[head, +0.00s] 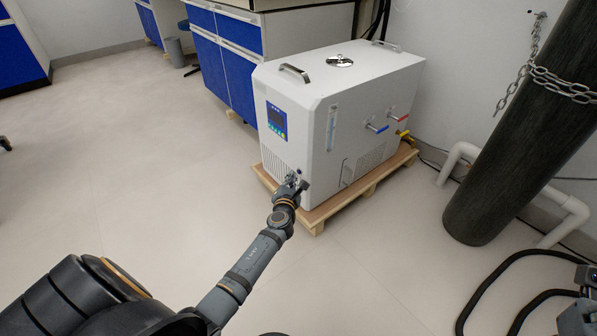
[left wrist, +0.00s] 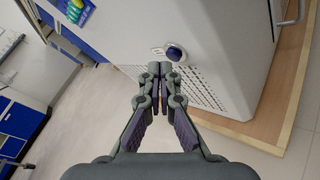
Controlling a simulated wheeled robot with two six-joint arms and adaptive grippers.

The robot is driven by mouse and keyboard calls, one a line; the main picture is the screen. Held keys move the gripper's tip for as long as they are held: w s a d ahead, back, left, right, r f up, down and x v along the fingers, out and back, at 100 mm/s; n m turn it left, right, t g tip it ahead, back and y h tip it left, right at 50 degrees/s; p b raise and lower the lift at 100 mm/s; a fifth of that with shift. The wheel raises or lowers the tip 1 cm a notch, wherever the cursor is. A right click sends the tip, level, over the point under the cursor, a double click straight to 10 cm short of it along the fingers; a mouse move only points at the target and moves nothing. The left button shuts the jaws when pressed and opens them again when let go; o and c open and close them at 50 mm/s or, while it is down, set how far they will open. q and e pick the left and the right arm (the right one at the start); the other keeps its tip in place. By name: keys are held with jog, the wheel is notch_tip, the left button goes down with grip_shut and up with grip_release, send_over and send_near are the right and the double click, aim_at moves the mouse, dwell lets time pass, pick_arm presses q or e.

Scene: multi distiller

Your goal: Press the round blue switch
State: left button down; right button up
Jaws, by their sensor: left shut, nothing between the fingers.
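The round blue switch (left wrist: 176,54) is a dark blue knob on a pale round base, on the front of the white machine (left wrist: 190,25), above a vented grille. My left gripper (left wrist: 160,68) is shut and empty. Its fingertips appear just below and left of the switch in the left wrist view; I cannot tell whether they touch anything. In the head view, my left gripper (head: 300,184) is at the machine's lower front corner, and the switch is hard to make out there. Part of my right arm (head: 580,305) shows at the lower right edge; its finger state is unclear.
The machine stands on a wooden pallet (head: 345,204) and has a blue control panel (head: 277,120). Blue cabinets (head: 226,60) stand behind it. A dark cylinder (head: 520,120) with a chain, white pipes (head: 560,195) and black hoses (head: 490,285) are at right. The floor at left is mostly clear.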

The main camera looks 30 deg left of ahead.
pick_arm(q)
jog(key=shift+s+a, duration=0.1)
jog(key=shift+s, duration=0.15)
jog(key=s, duration=0.1)
jog(key=s+a+p, duration=0.1)
jog(key=s, duration=0.1)
jog(key=s+a, duration=0.1)
jog(key=s, duration=0.1)
jog(key=shift+s+a+p, duration=0.1)
jog(key=shift+s+p, duration=0.1)
jog(key=shift+p, duration=0.1)
dwell(0.4)
